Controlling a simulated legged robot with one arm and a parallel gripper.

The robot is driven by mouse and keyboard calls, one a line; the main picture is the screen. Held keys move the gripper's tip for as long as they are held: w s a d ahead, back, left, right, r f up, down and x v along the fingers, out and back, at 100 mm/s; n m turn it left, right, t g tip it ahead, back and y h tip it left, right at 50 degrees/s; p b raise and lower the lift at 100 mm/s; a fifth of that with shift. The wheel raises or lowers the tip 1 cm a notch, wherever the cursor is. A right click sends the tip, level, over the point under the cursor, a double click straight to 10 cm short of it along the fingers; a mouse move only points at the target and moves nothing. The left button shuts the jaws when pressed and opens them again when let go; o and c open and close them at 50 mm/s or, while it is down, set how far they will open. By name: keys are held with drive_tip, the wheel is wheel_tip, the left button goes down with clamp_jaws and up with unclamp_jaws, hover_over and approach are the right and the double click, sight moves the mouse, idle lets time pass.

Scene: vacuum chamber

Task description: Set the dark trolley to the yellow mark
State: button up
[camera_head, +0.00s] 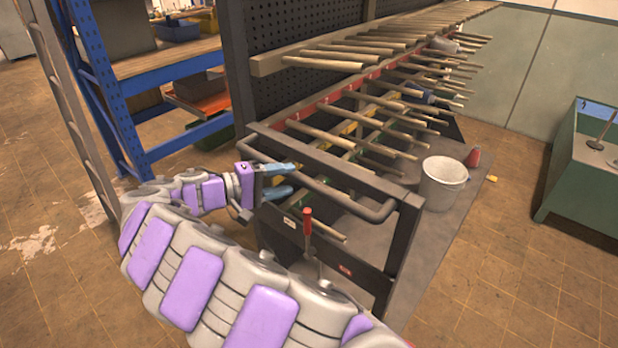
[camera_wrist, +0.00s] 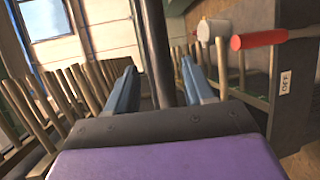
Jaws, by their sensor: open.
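The dark trolley (camera_head: 405,240) is a tall rack with a pegboard panel, rows of wooden handles and a bar handle (camera_head: 340,196) at its near end. My gripper (camera_head: 284,180) is open at the left part of this handle. In the wrist view, a dark bar (camera_wrist: 155,45) shows between the two blue fingers of my gripper (camera_wrist: 160,82). I cannot tell whether they touch it. A small yellow patch (camera_head: 491,178) lies on the floor beyond the trolley's right side; it may be the yellow mark.
A white bucket (camera_head: 443,183) and a red object (camera_head: 473,157) stand by the trolley's right side. A green bin (camera_head: 575,180) stands at the far right. A blue shelf (camera_head: 180,68) and a ladder (camera_head: 75,110) are at the left.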

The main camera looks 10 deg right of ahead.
sight(303, 177)
drive_tip(key=d, duration=0.1)
drive_tip(key=w+d+f, duration=0.1)
drive_tip(key=d+b, duration=0.1)
drive_tip(key=shift+w+d+f, duration=0.25)
drive_tip(key=shift+w+d, duration=0.2)
drive_tip(key=shift+d, duration=1.35)
drive_tip(key=shift+a, duration=0.6)
drive_tip(key=c, duration=0.6)
drive_tip(key=shift+d+f, duration=0.1)
clamp_jaws()
